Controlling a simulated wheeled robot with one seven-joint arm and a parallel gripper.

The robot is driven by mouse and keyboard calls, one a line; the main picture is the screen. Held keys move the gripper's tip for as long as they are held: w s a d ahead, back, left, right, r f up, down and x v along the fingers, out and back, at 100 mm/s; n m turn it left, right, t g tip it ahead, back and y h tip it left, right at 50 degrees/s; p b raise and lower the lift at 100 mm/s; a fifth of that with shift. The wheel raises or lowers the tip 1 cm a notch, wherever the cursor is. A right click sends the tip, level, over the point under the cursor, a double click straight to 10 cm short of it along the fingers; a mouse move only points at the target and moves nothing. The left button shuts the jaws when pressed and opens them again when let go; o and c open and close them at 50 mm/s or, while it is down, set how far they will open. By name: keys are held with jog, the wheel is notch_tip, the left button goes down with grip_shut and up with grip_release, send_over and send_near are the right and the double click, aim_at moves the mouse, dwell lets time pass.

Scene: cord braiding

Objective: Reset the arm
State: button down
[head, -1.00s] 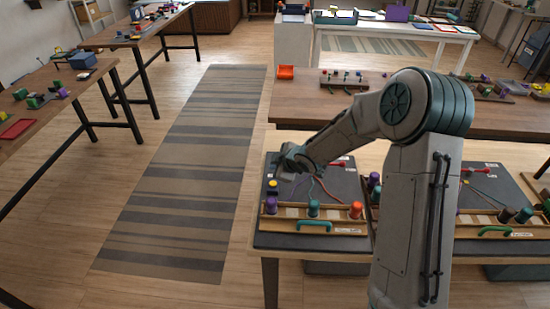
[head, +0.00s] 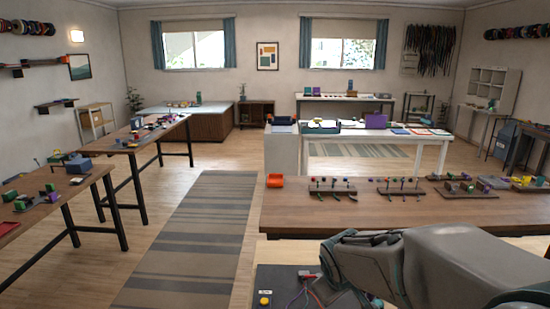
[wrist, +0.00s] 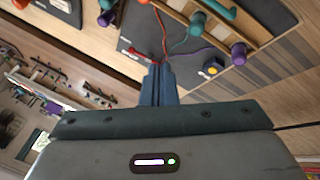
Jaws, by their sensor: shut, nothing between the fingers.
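My gripper (wrist: 158,72) shows in the wrist view with its two blue-grey fingers together and nothing between them. Beyond the fingertips is a dark braiding board (wrist: 190,42) with a wooden rail, purple and teal pegs and thin red and teal cords (wrist: 166,30). The fingers are apart from the board as far as I can see. In the head view my arm (head: 400,265) is folded large across the lower right. It hides most of the board (head: 270,280), and the fingertips are not visible there.
Two work tables (head: 60,200) stand at the left. The striped rug (head: 195,230) and floor between them are clear. A white table (head: 400,139) stands farther back.

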jog(key=s+r+m+g, duration=0.1)
jog(key=s+m, duration=0.2)
jog(key=s, duration=0.5)
jog(key=s+d+r+m+g+y, duration=0.1)
jog(key=s+r+m, duration=0.1)
jog(key=s, duration=0.7)
jog(key=shift+m+y, duration=0.3)
jog(key=shift+m, duration=0.4)
